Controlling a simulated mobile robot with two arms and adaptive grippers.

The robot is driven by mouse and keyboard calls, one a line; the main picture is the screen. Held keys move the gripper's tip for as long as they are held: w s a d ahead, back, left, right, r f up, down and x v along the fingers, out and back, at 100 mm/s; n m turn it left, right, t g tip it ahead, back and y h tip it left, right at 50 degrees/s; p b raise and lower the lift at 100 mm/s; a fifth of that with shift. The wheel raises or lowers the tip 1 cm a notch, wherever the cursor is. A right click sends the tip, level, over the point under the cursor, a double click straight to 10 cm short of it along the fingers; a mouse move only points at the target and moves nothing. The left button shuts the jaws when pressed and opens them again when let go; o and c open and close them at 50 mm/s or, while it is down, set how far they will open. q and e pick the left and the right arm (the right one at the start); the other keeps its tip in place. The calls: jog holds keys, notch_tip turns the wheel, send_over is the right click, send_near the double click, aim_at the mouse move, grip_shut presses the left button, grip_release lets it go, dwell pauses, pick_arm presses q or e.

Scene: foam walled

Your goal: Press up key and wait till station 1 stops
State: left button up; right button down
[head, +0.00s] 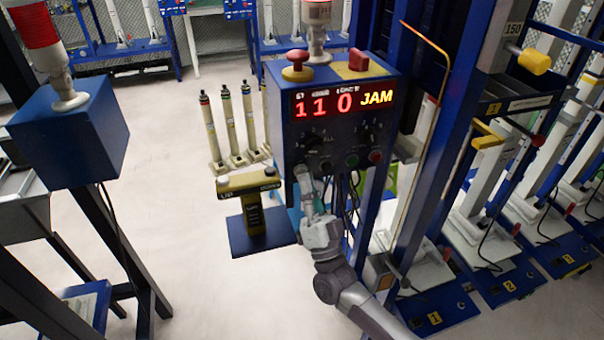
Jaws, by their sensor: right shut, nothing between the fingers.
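A yellow key bar (248,184) tops a short yellow post on a dark blue base plate. My right gripper (301,174) is shut and empty, to the right of the bar, at the lower front of the blue control box (283,125). I cannot tell whether its tips touch the box. The box's red display (337,103) reads 11 0, with JAM in yellow. My left gripper is out of view.
A red mushroom button (296,62) and a red block (358,60) sit on top of the box. White columns on numbered blue bases (430,314) line the right. The floor left of the key post is clear.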

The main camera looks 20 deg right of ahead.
jog(key=shift+w+b, duration=0.3)
jog(key=shift+w, duration=0.15)
dwell(0.7)
jog(key=shift+s, duration=0.1)
jog(key=shift+s+p, duration=0.4)
jog(key=shift+s, duration=0.45)
jog(key=s+p, duration=0.2)
jog(key=s, duration=0.3)
jog(key=shift+d, duration=0.1)
dwell(0.8)
